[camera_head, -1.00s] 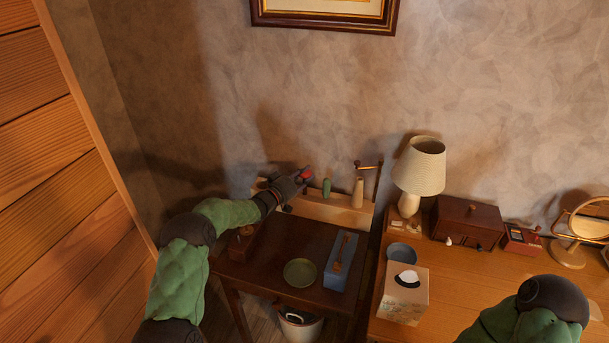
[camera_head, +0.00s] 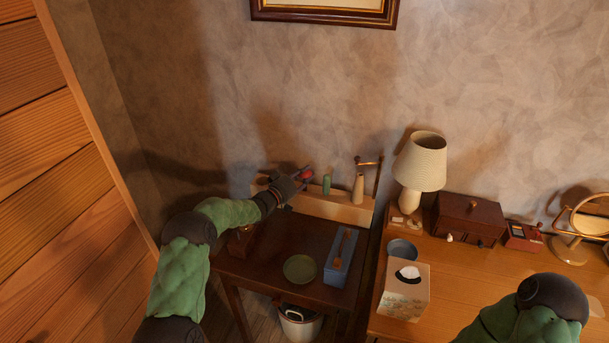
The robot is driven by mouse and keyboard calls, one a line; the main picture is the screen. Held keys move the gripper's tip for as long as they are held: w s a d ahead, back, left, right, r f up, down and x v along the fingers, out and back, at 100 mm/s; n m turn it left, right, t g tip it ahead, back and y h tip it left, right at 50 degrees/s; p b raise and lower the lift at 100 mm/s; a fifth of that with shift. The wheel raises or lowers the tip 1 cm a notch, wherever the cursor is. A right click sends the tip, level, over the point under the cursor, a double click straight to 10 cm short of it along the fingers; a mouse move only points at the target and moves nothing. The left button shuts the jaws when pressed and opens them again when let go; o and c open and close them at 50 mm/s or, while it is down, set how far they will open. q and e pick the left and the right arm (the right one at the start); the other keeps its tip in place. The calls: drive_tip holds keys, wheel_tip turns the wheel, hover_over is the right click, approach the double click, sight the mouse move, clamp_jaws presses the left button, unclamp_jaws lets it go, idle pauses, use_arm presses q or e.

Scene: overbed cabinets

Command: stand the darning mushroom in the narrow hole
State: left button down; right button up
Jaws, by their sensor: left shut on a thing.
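My left gripper (camera_head: 297,182) is at the back of the small dark table, over the left part of a pale wooden rack (camera_head: 330,208). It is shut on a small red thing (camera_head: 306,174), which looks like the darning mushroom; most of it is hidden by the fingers. The narrow hole cannot be made out at this size. A green piece (camera_head: 327,185) and a tan tapered piece (camera_head: 358,189) stand upright on the rack, to the right of the gripper. My right gripper is out of view; only part of that arm shows at lower right.
On the small table are a green dish (camera_head: 299,269), a blue box (camera_head: 335,272) with a wooden tool on it, and a brown block (camera_head: 240,240), partly behind my arm. A lamp (camera_head: 420,165), wooden box (camera_head: 468,220) and tissue box (camera_head: 405,294) stand on the right desk.

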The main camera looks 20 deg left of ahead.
use_arm(q)
drive_tip(key=c, duration=0.9)
unclamp_jaws()
drive_tip(key=shift+c, duration=0.2)
drive_tip(key=v, duration=0.7)
drive_tip(key=shift+s+a, duration=0.2)
